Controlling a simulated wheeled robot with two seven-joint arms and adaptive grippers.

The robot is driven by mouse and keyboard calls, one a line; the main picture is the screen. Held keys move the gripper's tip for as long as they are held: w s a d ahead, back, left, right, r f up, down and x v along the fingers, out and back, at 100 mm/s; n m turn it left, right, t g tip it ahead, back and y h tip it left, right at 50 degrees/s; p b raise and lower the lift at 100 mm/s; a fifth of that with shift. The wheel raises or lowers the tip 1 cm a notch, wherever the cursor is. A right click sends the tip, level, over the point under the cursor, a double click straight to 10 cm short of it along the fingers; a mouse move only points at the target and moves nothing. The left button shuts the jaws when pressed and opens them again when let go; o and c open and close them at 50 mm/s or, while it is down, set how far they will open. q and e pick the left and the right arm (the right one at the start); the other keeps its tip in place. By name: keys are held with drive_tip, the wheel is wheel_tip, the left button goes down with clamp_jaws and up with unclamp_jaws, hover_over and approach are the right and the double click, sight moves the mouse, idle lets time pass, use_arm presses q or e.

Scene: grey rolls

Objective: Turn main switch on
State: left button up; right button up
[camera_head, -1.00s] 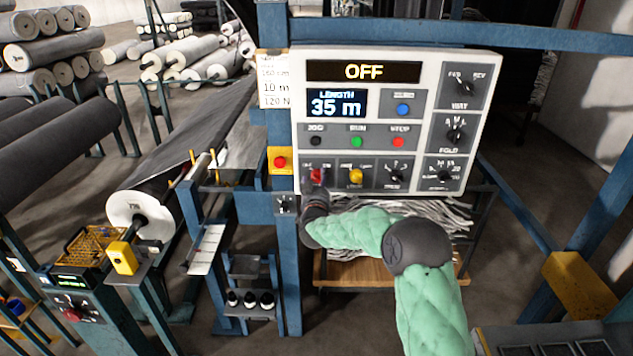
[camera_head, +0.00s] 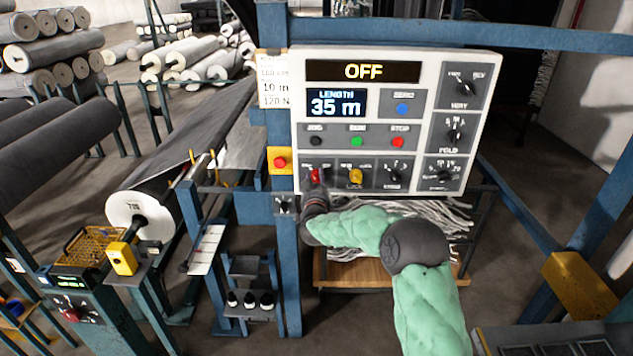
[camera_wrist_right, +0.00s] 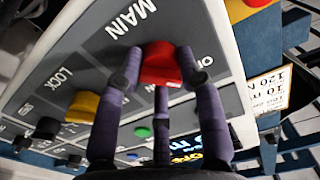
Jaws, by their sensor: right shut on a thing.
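The main switch is a red rotary knob (camera_head: 316,175) at the lower left of the white control panel (camera_head: 297,110). In the right wrist view the red knob (camera_wrist_right: 160,64) sits below the word MAIN. My right gripper (camera_wrist_right: 165,75) has its purple-grey fingers closed around the knob. In the head view my right gripper (camera_head: 314,190) reaches up to the knob from below and partly covers it. The panel's top display (camera_head: 364,71) reads OFF. My left gripper is not in view.
A yellow LOCK knob (camera_head: 355,176) is just right of the red knob. Black, green and red buttons (camera_head: 397,142) are above. A red emergency button (camera_head: 280,162) on a yellow box is at the left. Blue posts (camera_head: 286,260) stand below the panel.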

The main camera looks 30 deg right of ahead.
drive_tip(key=m+b, duration=0.7)
drive_tip(key=shift+f, duration=0.2)
drive_tip(key=shift+m+b, duration=0.8)
drive_tip(key=m+b, duration=0.4)
drive_tip(key=m, duration=0.1)
drive_tip(key=shift+b, duration=0.35)
drive_tip(key=shift+r+m+b, duration=0.15)
drive_tip(key=shift+m+b, duration=1.15)
drive_tip(key=shift+m, duration=0.7)
drive_tip(key=o, duration=1.1)
drive_tip(key=shift+o, duration=0.2)
